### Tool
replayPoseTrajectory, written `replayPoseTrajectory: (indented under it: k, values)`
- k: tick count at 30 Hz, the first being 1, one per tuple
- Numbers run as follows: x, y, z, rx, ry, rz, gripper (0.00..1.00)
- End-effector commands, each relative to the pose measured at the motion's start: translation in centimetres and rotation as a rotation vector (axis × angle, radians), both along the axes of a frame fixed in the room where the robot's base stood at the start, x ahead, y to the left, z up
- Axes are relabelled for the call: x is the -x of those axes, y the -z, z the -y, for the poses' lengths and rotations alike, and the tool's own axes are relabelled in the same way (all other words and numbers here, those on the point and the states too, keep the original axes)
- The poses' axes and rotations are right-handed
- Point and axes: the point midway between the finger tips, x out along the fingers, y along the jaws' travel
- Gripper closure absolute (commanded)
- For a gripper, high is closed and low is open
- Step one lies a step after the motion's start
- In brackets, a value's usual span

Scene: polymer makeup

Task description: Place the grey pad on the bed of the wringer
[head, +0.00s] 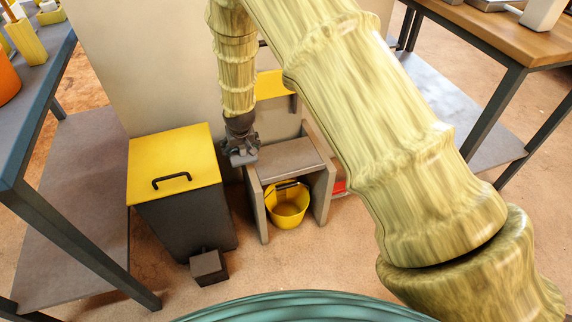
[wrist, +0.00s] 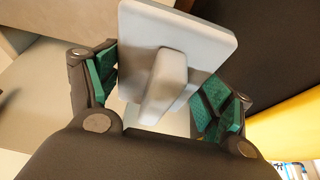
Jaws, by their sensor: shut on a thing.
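My gripper (head: 241,152) hangs at the left end of the wringer, near the bin's back right corner. In the wrist view my gripper (wrist: 158,90) has its green-lined fingers on either side of the grey pad (wrist: 205,35), a pale square plate with a raised block-like grip. The gripper is shut on it. In the head view the pad is too small to make out clearly. What looks like the wringer is a grey stand with two side walls and a flat grey bed (head: 291,157). I cannot tell whether the pad touches the stand.
A yellow bucket (head: 288,204) stands under the bed. A dark bin with a yellow lid (head: 172,172) and black handle stands left of the stand. A yellow panel (head: 270,84) is behind. A blue table (head: 35,110) is at left, a wooden table (head: 500,40) at right.

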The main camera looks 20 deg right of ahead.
Motion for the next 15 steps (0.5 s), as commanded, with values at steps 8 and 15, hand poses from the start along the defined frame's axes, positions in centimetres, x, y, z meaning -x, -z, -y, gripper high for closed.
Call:
replayPoseTrajectory:
  k: [8, 15]
  values:
    - [-0.3, 0.3, 1.6, -0.001, 0.003, -0.001, 0.58]
    - [0.5, 0.8, 6.2, -0.001, 0.003, -0.002, 0.58]
